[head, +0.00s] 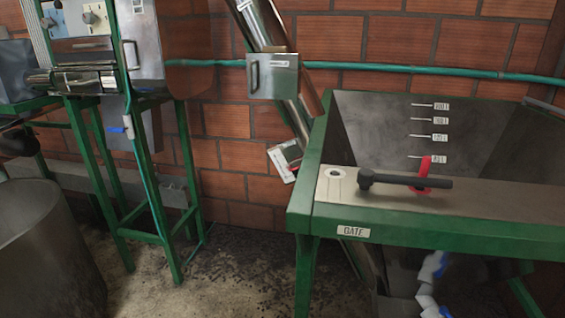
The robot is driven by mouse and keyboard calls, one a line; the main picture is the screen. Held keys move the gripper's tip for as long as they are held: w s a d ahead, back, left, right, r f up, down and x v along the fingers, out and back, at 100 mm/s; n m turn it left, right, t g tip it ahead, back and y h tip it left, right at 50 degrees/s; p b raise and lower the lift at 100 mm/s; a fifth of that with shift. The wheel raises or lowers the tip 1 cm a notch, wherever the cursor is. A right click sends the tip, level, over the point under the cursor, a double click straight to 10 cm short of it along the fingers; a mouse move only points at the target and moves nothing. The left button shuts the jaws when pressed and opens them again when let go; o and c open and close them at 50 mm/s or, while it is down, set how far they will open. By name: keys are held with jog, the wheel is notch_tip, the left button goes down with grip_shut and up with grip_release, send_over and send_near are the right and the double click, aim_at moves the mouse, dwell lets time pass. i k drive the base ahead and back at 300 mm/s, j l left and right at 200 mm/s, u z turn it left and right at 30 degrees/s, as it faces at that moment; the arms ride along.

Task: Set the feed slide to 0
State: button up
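No part in view is readably labelled as the feed slide, and I see no readable 0 mark for it. A black bar handle (405,181) lies across the metal top plate of the green-framed hopper (300,196), with a red lever (423,172) rising beside it. A label reading GATE (353,231) is on the frame's front below. At upper left, the machine (90,79) has small light plates with knobs (91,17), whose markings are too small to read.
A slanted metal elevator tube (262,22) with a handled box (272,76) stands between the machine and hopper. A grey drum (45,245) is at lower left. A teal pipe (390,68) runs along the brick wall. Dark grains litter the floor (225,275) between the green frames.

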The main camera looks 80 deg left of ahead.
aim_at(295, 165)
jog(key=u, duration=2.4)
jog(key=i+j, duration=0.2)
jog(key=i, duration=0.2)
jog(key=i+j+z, duration=0.1)
jog(key=i+j, duration=0.15)
jog(key=i, duration=0.15)
